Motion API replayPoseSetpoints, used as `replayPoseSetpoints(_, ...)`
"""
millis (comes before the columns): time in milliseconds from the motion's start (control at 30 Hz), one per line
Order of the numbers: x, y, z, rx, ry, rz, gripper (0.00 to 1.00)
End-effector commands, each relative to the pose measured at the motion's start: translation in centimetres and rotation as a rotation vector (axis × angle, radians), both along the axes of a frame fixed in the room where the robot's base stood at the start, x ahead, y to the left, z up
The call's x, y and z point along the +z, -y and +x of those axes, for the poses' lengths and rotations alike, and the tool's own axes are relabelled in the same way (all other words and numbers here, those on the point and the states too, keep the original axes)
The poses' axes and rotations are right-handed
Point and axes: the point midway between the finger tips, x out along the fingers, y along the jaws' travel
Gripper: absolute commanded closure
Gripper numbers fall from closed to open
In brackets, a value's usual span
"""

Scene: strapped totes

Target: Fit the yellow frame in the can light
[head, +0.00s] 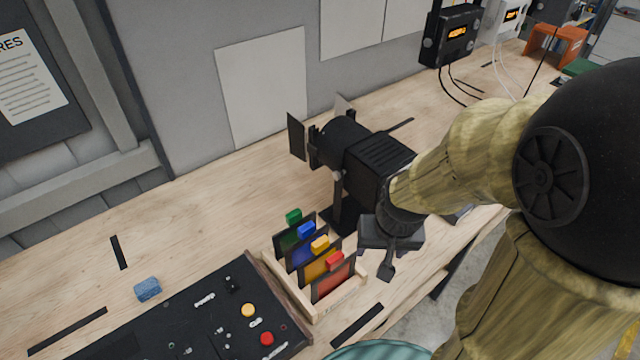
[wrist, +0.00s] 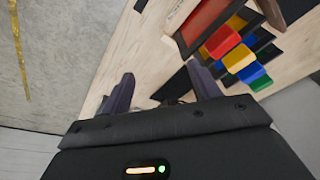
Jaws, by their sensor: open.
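The yellow frame (head: 318,268) stands upright in a wooden rack (head: 322,310), between the blue frame (head: 303,249) and the red frame (head: 333,281). Its yellow tab (head: 320,243) sticks up; the tab also shows in the wrist view (wrist: 238,59). The can light (head: 372,158) is a black lamp on a stand behind the rack, with flaps open at its left end. My gripper (head: 387,268) is just right of the rack, pointing down. In the wrist view its fingers (wrist: 162,84) are apart with nothing held between them, and the coloured tabs lie to their right.
The green frame (head: 290,232) is at the rack's far end. A black control panel (head: 215,325) lies left of the rack, and a blue sponge-like block (head: 147,289) lies beyond it. The bench's front edge is close to my gripper.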

Motion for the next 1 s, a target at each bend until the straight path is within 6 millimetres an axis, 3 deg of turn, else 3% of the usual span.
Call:
replayPoseSetpoints(500, 5.1, -4.2, 2.8, -0.972, -0.125, 0.181, 0.38)
replayPoseSetpoints(1000, 10.3, -9.3, 5.0, -1.988, -0.147, 0.24, 0.38)
